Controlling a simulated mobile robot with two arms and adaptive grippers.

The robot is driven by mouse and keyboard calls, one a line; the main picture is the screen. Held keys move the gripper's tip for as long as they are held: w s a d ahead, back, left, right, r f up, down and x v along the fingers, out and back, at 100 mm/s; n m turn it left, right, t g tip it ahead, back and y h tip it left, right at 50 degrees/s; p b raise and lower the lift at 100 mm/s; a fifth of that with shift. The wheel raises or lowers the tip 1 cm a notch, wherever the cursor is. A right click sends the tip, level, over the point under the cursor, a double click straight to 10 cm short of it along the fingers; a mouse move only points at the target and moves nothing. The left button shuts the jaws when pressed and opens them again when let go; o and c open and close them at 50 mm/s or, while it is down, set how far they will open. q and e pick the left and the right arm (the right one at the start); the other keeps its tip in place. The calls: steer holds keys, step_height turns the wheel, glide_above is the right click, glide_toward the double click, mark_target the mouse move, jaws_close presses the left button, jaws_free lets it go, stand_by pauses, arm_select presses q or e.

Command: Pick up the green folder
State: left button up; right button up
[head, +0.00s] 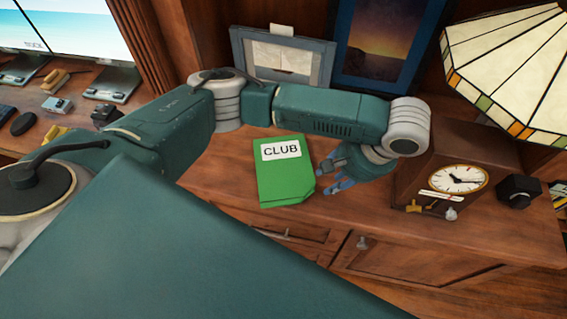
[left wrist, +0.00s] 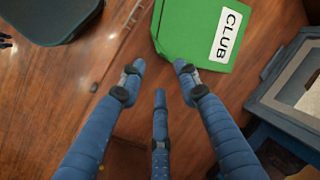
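The green folder (head: 283,180) with a white "CLUB" label lies flat on the wooden cabinet top in the head view. In the left wrist view the folder (left wrist: 190,30) is at the top, just beyond my fingertips. My left gripper (head: 338,182) is just right of the folder in the head view, close to its right edge. In the left wrist view the blue fingers of my left gripper (left wrist: 160,76) are spread, with only bare wood between them. Whether a finger touches the folder cannot be told. My right gripper is not seen.
A wooden clock (head: 458,179) and a small black box (head: 519,191) stand to the right, under a stained-glass lamp shade (head: 510,75). A grey picture frame (head: 327,65) and a blue one (head: 385,45) stand behind. The cabinet top (head: 225,180) left of the folder is clear.

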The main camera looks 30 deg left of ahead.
arm_select(q)
steer(key=x, duration=0.5)
steer(key=shift+a, duration=0.15)
steer(key=p+x, duration=0.1)
steer(key=x, duration=0.3)
steer(key=shift+f+p, duration=0.25)
steer(key=shift+p, duration=0.1)
steer(key=shift+w+f, duration=0.1)
steer(key=shift+f, duration=0.3)
jaws_close()
